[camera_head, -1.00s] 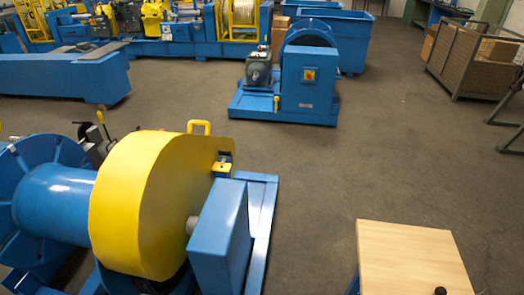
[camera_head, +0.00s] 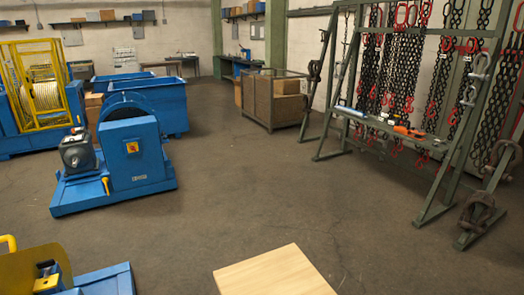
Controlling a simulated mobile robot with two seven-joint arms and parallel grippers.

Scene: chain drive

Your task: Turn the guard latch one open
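The yellow guard (camera_head: 22,272) of the near machine shows only in part at the lower left corner. A small yellow block (camera_head: 47,277) with a dark top sits at its right edge; I cannot tell whether this is guard latch one or how it is turned. A yellow handle (camera_head: 8,243) stands above the guard. The blue base (camera_head: 108,281) of this machine shows beside it. Neither of my grippers is in view.
A wooden tabletop (camera_head: 275,274) is at the bottom centre. A blue machine (camera_head: 128,152) stands at the left. A green rack (camera_head: 440,150) with hanging chains stands at the right. A mesh crate (camera_head: 258,112) is at the back. The floor between is clear.

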